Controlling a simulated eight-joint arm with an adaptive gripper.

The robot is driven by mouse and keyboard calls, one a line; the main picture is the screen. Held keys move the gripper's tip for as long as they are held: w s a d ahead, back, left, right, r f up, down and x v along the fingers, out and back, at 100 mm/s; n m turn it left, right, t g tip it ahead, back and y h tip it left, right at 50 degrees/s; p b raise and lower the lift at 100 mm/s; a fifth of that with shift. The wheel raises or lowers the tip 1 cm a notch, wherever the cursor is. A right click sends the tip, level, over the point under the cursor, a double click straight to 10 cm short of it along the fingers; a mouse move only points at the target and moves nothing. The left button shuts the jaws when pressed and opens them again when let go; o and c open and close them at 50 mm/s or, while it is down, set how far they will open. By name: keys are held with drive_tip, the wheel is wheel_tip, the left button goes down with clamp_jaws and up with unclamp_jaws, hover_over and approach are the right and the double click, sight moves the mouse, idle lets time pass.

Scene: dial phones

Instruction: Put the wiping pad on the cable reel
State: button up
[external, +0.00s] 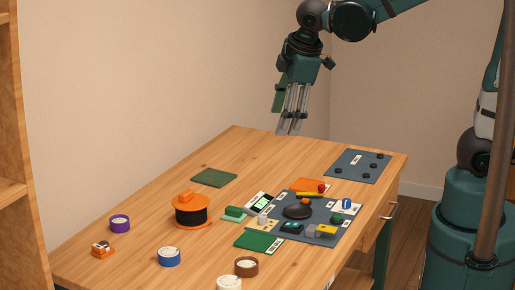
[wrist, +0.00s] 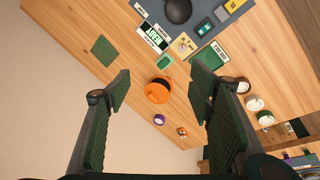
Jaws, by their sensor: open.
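The cable reel (external: 190,218) is orange with a black winding and stands on the left half of the table, an orange block on its top. It also shows in the wrist view (wrist: 157,94), between my fingers but well beyond them. A small green block (external: 235,214), which looks like the wiping pad, lies just right of the reel; in the wrist view it shows above the reel (wrist: 164,62). A flat dark green square (external: 214,177) lies behind the reel; I cannot rule it out as the pad. My gripper (external: 290,131) is open and empty, high above the table's far end.
A dark mat (external: 327,238) with several small parts lies right of the reel. Purple (external: 120,223), blue (external: 169,257) and brown (external: 246,267) tape rolls stand toward the front. A grey panel (external: 372,165) lies at the far right. The far left tabletop is clear.

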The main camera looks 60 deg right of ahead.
drive_tip(key=s+d+r+m+t, duration=0.1)
drive_tip(key=s+m, duration=0.3)
drive_tip(key=s, duration=0.2)
drive_tip(key=s+d+r+m+t+y, duration=0.1)
drive_tip(key=s+r+m+t, duration=0.1)
drive_tip(key=s+m, duration=0.2)
drive_tip(key=shift+s+d+r+t, duration=0.2)
drive_tip(key=shift+s+t, duration=0.1)
drive_tip(key=shift+s, duration=1.25)
drive_tip(key=shift+c, duration=1.2)
drive_tip(key=shift+w+m, duration=0.15)
drive_tip(key=shift+m, duration=0.15)
drive_tip(key=m+g, duration=0.7)
drive_tip(key=m, duration=1)
hover_over(233, 207)
drive_tip(key=f, duration=2.3)
drive_tip(key=shift+s+f, duration=0.3)
drive_tip(key=shift+f, duration=0.05)
drive_tip(key=shift+w+a+f+m, duration=0.1)
drive_tip(key=shift+w+f+m, duration=0.1)
drive_tip(key=shift+f+m, duration=0.35)
